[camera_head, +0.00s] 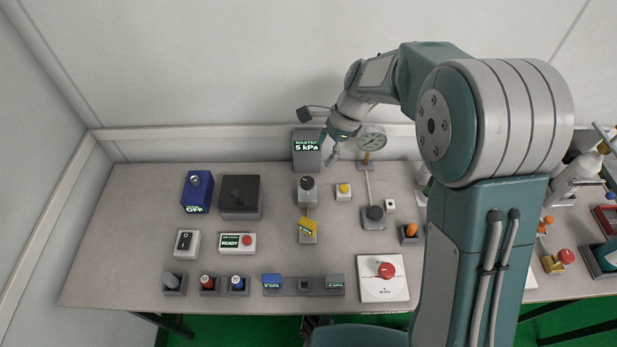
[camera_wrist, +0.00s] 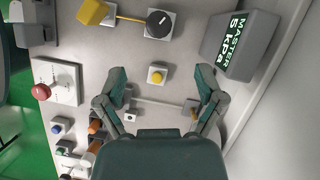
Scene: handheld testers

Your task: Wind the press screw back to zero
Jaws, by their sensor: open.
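The likely press screw is a black round knob with a pale line on a grey block (camera_head: 307,186), near the back centre. It also shows at the top of the wrist view (camera_wrist: 159,23), joined by a yellow line to a yellow-faced unit (camera_wrist: 93,12). The dark master display (camera_head: 306,150) stands behind it and reads 5 kPa. My gripper (camera_wrist: 162,82) is open and empty, fingers wide apart. A yellow button on a white base (camera_wrist: 157,75) shows between the fingertips, below them; the knob lies beyond them. The palm hides part of the bench.
A dial gauge (camera_head: 371,138) stands on a post right of my gripper. A red knob on a white plate (camera_head: 385,270) is at the front. A blue box (camera_head: 197,191) and a dark box (camera_head: 240,196) stand left.

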